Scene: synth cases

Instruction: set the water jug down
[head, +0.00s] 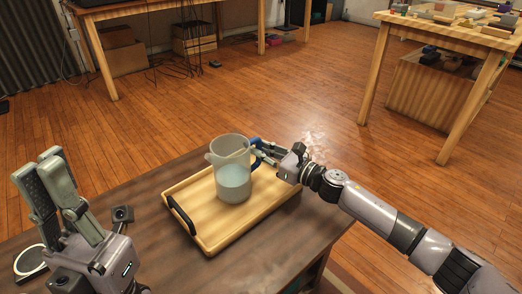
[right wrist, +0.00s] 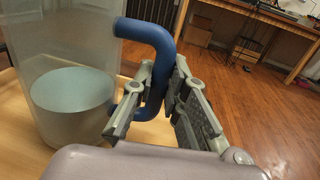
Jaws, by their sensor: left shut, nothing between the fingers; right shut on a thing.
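The water jug (head: 231,170) is a clear, upright pitcher, partly filled with water and with a blue handle (right wrist: 161,47) on its right side. It is at the middle of a light wooden tray (head: 213,239); I cannot tell whether its base touches the tray or is just above it. My right gripper (head: 264,152) comes from the right and is shut on the blue handle, one finger on each side in the right wrist view. My left gripper (head: 40,166) is shut and empty at the left, apart from the tray and jug.
The tray has dark handles and lies on a dark wooden table (head: 150,185). Tray surface around the jug is bare. A cluttered workbench (head: 440,32) stands far right.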

